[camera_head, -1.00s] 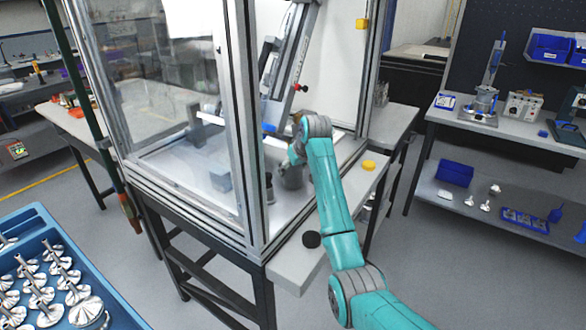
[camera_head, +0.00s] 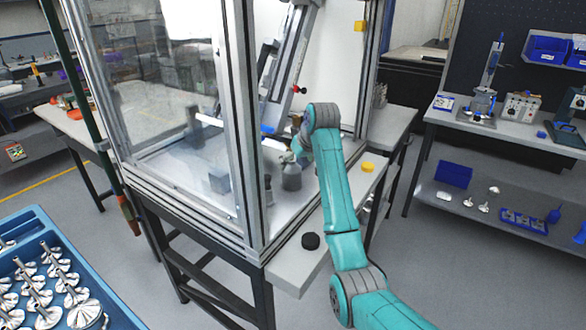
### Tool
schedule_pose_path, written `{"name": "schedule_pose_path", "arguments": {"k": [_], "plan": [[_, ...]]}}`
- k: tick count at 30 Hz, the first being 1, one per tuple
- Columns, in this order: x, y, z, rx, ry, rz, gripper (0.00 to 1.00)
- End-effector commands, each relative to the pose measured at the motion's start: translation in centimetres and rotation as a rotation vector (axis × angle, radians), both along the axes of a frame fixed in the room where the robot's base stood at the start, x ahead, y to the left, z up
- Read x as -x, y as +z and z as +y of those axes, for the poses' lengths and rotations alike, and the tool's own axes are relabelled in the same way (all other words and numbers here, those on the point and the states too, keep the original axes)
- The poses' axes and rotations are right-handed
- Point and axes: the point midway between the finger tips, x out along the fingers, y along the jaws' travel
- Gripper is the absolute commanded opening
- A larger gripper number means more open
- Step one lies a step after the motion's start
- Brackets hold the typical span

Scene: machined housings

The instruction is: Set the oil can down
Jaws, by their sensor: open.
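A grey can-shaped object (camera_head: 291,178), which looks like the oil can, stands upright on the floor of the glass-walled cell, near its open right side. My gripper (camera_head: 297,153) is open and sits just above and behind the can's top, at the end of my teal arm. The fingertips are small and partly hidden by my wrist, so I cannot tell whether they still touch the can.
The cell's front post (camera_head: 243,130) stands left of my arm. A small dark item (camera_head: 268,188) is beside the can. A blue tray (camera_head: 120,312) of metal parts is at lower left.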

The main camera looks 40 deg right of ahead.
Motion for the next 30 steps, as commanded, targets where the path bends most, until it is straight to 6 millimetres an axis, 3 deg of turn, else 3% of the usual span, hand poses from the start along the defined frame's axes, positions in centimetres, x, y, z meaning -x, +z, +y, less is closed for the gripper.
{"name": "schedule_pose_path", "arguments": {"k": [3,10,30], "plan": [[1.3,2.1,0.2,0.001,-0.001,-0.003,0.94],[2.9,4.7,0.4,0.001,0.001,-0.002,0.94],[3.4,5.3,0.5,0.001,0.001,0.0,0.94]]}}
